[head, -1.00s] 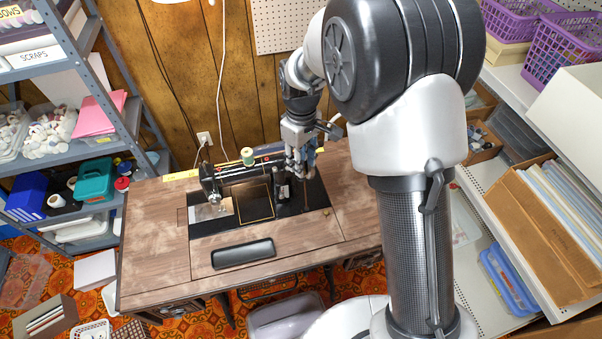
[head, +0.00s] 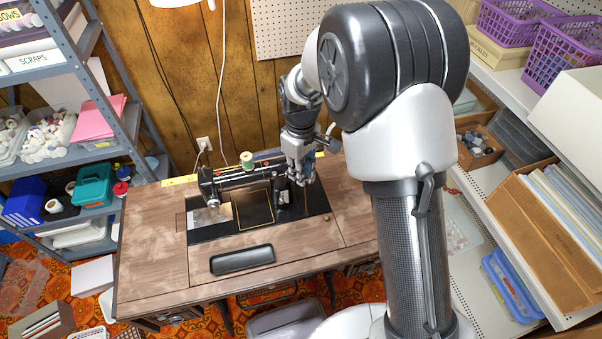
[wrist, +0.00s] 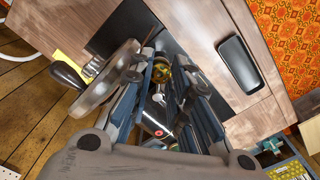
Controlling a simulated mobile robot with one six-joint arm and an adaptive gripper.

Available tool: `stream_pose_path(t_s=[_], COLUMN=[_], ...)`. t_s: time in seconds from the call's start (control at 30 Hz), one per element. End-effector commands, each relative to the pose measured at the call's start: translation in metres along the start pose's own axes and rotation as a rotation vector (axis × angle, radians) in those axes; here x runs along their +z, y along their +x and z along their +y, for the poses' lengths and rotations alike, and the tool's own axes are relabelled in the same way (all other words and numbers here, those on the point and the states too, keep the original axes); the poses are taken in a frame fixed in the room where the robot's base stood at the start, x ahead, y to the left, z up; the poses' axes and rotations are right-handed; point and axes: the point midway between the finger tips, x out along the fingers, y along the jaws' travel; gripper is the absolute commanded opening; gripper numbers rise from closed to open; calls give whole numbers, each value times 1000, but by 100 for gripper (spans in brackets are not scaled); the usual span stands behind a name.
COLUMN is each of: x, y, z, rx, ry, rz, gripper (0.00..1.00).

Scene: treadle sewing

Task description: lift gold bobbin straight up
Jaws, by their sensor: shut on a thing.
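My gripper (head: 299,178) is at the right end of the black sewing machine (head: 240,184), near its handwheel side. The wrist view shows its two dark fingers (wrist: 174,70) closed in around the gold bobbin (wrist: 163,66), which shows as a small gold piece between the fingertips. Part of the bobbin is hidden by the fingers. In the head view the gripper hides the bobbin, so its height above the machine cannot be told there.
The machine sits in a wooden table (head: 155,240). A green thread spool (head: 247,160) stands on its top. The handwheel (wrist: 105,78) is close beside the left finger in the wrist view. A grey shelf stands at left, and a white shelf with boxes at right.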

Motion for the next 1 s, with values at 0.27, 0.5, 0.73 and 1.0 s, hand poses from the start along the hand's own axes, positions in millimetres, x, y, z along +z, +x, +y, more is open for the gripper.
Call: stream_pose_path(t_s=[0.27,0.5,0.73,1.0], x=[-1,-1,-1,0], y=[-36,-107,-164,-198], z=[1,1,1,1], rx=[3,3,3,0], ry=[0,0,0,0], rz=[5,5,4,0], gripper=[10,10,10,10])
